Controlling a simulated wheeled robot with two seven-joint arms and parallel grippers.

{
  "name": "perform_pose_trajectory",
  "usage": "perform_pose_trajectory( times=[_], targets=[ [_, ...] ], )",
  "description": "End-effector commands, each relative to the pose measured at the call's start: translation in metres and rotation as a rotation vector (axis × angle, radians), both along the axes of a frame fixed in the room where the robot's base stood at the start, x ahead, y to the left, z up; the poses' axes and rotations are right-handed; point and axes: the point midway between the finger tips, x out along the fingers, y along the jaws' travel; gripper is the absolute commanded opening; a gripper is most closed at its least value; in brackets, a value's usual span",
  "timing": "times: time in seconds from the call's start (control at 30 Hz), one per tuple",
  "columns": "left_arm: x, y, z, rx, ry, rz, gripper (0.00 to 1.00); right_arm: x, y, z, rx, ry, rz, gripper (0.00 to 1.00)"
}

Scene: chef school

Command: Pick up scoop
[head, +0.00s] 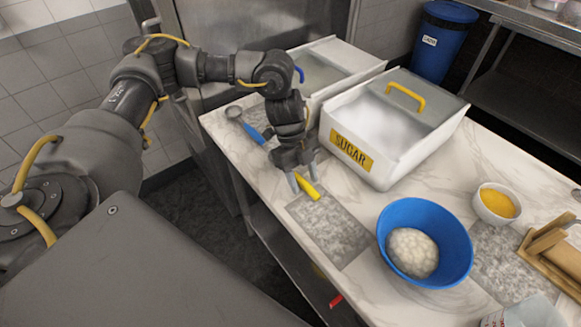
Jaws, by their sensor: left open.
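A tool with a round grey head and a blue handle (252,131), scoop-like in shape, lies on the marble counter behind my left gripper; part of it is hidden by my arm. My left gripper (304,178) is open and points down at the counter. A short yellow handle (309,190) shows right at its fingertips, close to the right finger. The rest of that yellow-handled tool is hidden, so I cannot tell whether it is the scoop or whether it lies between the fingers. My right gripper is not in view.
A white sugar bin (410,150) with a clear lid stands right of the gripper, with another white bin (350,54) behind. A grey mat (330,231), a blue bowl (396,211) with dough (413,253) and a small yellow-filled bowl (482,209) are nearer.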

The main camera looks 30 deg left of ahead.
Motion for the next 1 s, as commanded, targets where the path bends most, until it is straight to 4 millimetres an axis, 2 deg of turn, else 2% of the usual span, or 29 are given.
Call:
perform_pose_trajectory(
  times=[0.2, 0.57, 0.83, 1.0],
  targets=[
    [0.000, 0.000, -0.001, 0.000, 0.000, 0.000, 0.46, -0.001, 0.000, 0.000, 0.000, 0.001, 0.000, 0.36],
    [0.000, 0.000, -0.001, 0.000, 0.000, 0.000, 0.00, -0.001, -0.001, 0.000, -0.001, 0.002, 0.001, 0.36],
    [0.000, 0.000, 0.001, 0.000, -0.001, 0.000, 0.00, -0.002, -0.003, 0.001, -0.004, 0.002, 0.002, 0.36],
    [0.000, 0.000, 0.009, 0.000, -0.001, 0.000, 0.00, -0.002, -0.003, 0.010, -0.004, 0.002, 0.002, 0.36]
  ],
)
